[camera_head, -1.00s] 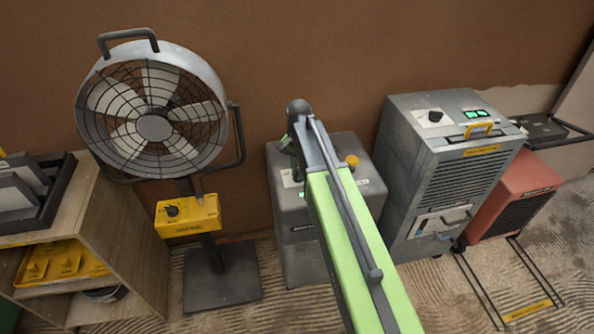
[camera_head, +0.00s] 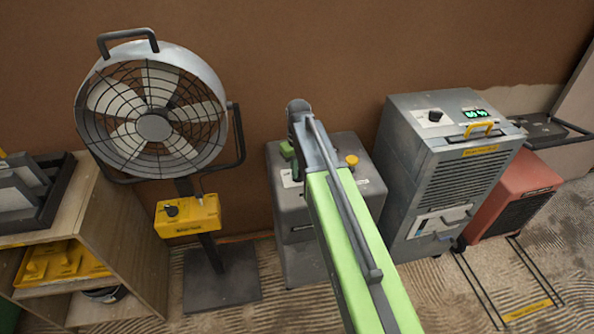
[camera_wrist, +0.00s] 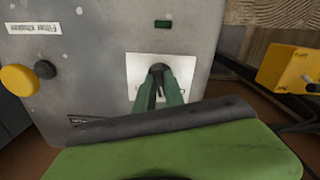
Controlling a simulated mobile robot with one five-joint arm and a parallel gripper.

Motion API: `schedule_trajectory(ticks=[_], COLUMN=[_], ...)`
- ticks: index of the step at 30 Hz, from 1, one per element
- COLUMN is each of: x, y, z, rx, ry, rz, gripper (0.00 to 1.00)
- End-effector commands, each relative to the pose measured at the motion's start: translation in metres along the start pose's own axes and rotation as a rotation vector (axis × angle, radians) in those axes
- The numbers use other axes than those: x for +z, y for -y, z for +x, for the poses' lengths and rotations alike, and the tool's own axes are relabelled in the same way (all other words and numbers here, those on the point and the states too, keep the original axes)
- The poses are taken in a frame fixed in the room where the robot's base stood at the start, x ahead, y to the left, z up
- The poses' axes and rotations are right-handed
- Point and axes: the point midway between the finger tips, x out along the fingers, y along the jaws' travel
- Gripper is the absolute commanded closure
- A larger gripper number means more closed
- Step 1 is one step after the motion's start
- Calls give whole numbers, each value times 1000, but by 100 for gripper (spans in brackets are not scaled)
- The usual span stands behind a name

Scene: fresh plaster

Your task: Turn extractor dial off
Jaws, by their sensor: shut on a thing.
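The extractor (camera_head: 350,205) is the grey box at the centre in the head view, partly hidden behind my arm. In the wrist view its dial (camera_wrist: 158,69) is a dark knob on a white plate (camera_wrist: 134,66). My gripper (camera_wrist: 160,88) has its green fingers shut on this dial, one on each side. The fingers hide most of the dial, and its marks cannot be read. A small indicator (camera_wrist: 162,23) near the plate looks dark green and unlit. A yellow knob (camera_wrist: 19,80) is on the same panel, beside a label reading "Filter shaker".
A fan (camera_head: 152,125) on a stand with a yellow control box (camera_head: 187,215) is left of the extractor. A grey dehumidifier (camera_head: 415,160) and a red unit (camera_head: 515,190) stand to the right. Wooden shelves (camera_head: 125,215) are at far left. The brown wall is close behind.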

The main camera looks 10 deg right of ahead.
Motion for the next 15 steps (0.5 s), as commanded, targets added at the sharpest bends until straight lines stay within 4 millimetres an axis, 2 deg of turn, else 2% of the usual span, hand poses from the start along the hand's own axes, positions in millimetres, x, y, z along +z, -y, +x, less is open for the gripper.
schedule_trajectory(ticks=[15], x=[0], y=[0], z=[0], rx=[0], ry=[-2], rz=[-394], gripper=[100])
